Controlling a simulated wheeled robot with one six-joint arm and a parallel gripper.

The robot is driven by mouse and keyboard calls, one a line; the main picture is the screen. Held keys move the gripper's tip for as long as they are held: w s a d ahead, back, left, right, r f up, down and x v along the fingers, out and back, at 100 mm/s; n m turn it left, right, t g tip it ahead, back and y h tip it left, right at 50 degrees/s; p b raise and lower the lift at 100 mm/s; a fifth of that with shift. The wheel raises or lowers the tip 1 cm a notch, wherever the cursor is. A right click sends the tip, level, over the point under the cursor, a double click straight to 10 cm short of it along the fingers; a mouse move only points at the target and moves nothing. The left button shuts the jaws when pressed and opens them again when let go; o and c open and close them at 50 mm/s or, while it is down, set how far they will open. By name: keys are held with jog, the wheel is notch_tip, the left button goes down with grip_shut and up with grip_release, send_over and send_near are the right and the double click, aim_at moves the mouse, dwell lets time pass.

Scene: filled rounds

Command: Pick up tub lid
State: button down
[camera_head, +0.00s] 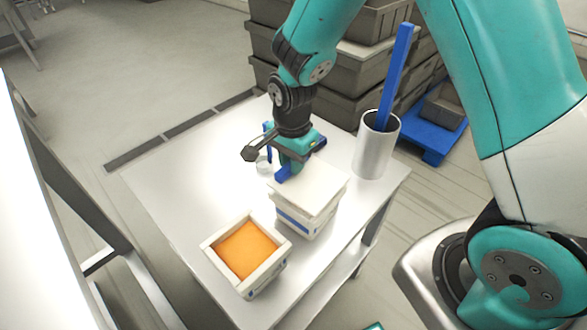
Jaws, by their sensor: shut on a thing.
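The tub lid (312,187) is a flat, pale, square piece. It lies over a white tub (298,219) with a blue stripe, on the right half of the white table. It looks slightly skewed over the tub; whether it touches the rim all round I cannot tell. My gripper (285,172) is at the lid's far left edge and is shut on it. The fingertips are partly hidden by the gripper body and the lid.
An open white tub (277,279) with orange filling stands at the table's (185,193) near edge. A metal cylinder (374,149) holding a blue bar (394,78) stands at the right. Stacked grey crates (350,70) stand behind.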

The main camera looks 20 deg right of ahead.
notch_tip(320, 180, up, 22)
jog(key=p, duration=0.3)
jog(key=shift+r+p, duration=0.25)
jog(key=shift+p, duration=0.05)
